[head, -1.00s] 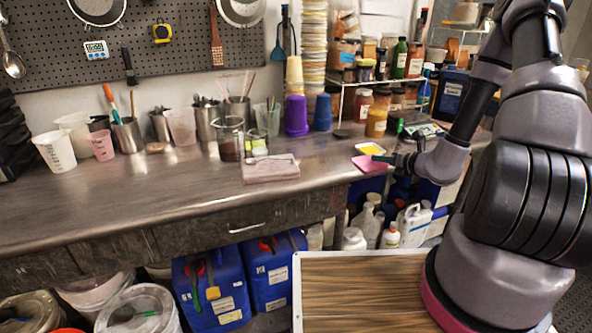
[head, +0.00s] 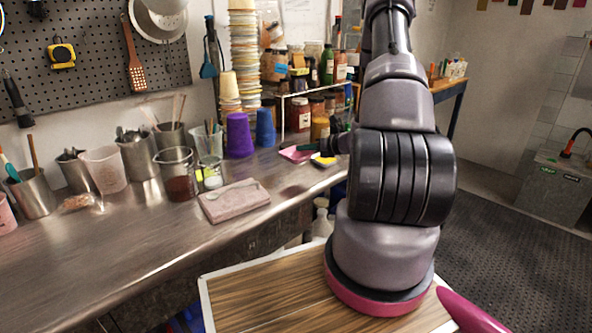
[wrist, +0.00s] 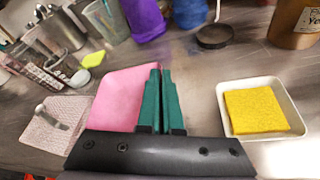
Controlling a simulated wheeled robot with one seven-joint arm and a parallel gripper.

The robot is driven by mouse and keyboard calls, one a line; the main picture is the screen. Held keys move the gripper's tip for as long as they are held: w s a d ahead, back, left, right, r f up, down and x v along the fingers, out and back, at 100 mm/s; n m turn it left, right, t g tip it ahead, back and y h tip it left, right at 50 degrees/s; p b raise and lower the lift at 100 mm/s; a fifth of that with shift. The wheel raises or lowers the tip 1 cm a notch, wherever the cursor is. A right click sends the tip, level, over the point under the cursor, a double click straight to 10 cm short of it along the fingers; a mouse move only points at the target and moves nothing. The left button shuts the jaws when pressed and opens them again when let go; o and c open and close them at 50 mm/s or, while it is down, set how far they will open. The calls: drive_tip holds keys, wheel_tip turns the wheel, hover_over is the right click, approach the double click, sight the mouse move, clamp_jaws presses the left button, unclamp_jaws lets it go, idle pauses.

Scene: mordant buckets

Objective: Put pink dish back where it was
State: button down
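The pink dish (head: 294,153) is at the right end of the steel counter, left of the white dish with a yellow sponge. In the wrist view the pink dish (wrist: 122,92) lies against the left side of my gripper (wrist: 161,72). The green fingers are close together at the dish's right edge and appear to pinch its rim, though they hide the contact. My gripper also shows in the head view (head: 327,148), partly hidden by my arm. I cannot tell whether the dish rests on the counter or hangs just above it.
The white dish (wrist: 287,137) holding a yellow sponge (wrist: 262,110) stands right of the fingers. A folded cloth (head: 232,203) with a spoon lies to the left. Purple cups (head: 239,135), jars and a wire rack stand behind. A round black lid (wrist: 213,36) lies on the counter.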

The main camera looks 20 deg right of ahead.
sight(304, 172)
drive_tip(key=shift+f, duration=3.5)
drive_tip(key=shift+f, duration=0.15)
drive_tip(key=c, duration=1.1)
unclamp_jaws()
drive_tip(key=shift+c, duration=0.2)
drive_tip(key=shift+o, duration=0.3)
